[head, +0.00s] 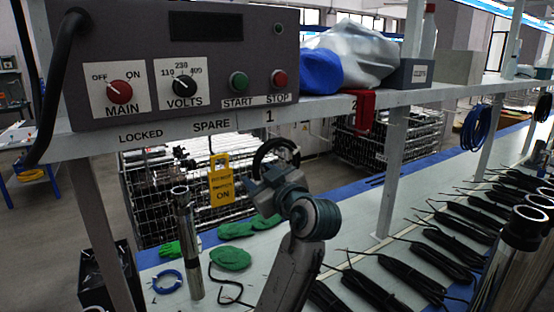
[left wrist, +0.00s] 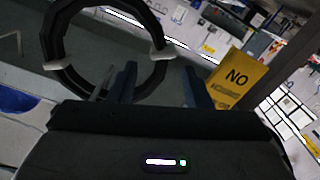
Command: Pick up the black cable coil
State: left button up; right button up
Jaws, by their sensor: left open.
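The black cable coil (head: 262,152) is a ring with pale ties, below the shelf edge near the label 1 in the head view. What holds it up is not clear. In the left wrist view the coil (left wrist: 153,27) fills the upper left. My left gripper (head: 264,178) is open just below and in front of the coil in the head view. In the left wrist view its fingers (left wrist: 159,83) point at the coil; the coil's right side lies between them in the picture. Contact cannot be told. My right gripper is not in view.
A yellow tag (head: 221,178) hangs left of the coil and shows in the left wrist view (left wrist: 239,80). The control box (head: 200,50) sits on the shelf above. A metal tube (head: 187,245) stands left. Black cable bundles (head: 440,250) lie on the bench at right.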

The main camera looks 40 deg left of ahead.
aim_at(257, 161)
pick_arm(q)
jog(key=shift+p+x, duration=0.4)
jog(key=shift+x, duration=0.95)
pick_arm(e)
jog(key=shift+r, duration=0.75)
pick_arm(q)
jog(key=shift+c, duration=0.5)
